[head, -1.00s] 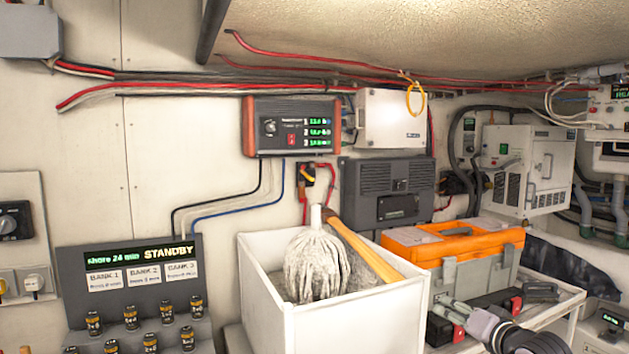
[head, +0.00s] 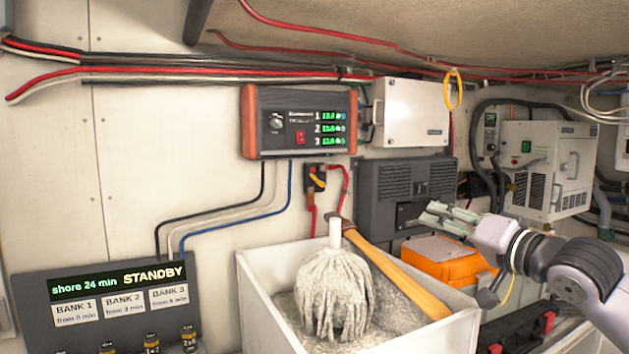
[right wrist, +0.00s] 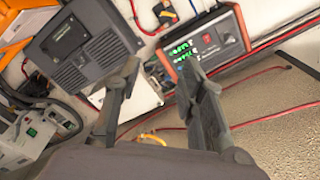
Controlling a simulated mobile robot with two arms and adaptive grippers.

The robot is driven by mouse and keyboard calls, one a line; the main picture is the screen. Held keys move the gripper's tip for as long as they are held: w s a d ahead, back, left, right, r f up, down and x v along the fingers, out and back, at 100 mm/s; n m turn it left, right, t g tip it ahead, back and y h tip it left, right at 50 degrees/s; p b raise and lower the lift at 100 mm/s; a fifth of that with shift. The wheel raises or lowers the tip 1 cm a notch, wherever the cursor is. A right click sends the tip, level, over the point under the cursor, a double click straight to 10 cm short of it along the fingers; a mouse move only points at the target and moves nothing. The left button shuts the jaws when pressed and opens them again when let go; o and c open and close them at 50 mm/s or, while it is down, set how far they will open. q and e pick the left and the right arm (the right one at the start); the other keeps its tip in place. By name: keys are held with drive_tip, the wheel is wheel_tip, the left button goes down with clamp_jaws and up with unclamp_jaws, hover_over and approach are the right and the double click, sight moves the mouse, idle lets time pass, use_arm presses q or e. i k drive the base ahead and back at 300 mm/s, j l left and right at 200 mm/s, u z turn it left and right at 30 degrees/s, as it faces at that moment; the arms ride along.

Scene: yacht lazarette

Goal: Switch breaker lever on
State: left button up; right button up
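A small black breaker (head: 315,176) with a yellow-orange lever (head: 318,181) is on the back wall, under the red-sided charger panel, with red cables attached. The breaker also shows near the top of the right wrist view (right wrist: 165,13); I cannot tell its lever setting. My right gripper (head: 432,214) is open and empty, in front of the dark grey vented unit, to the right of and slightly below the breaker. Its two fingers show apart in the right wrist view (right wrist: 155,85). My left gripper is out of view.
A white bin (head: 400,336) with a mop (head: 335,290) and a wooden handle (head: 395,270) stands below the breaker. The grey vented unit (head: 378,182), charger panel (head: 270,135) and white box (head: 412,110) flank it. An orange toolbox (head: 440,262) sits behind my right arm.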

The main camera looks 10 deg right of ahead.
sight(320, 183)
drive_tip(key=i+j, duration=0.2)
drive_tip(key=i, duration=0.2)
drive_tip(key=i+j, duration=0.25)
drive_tip(key=i, duration=0.15)
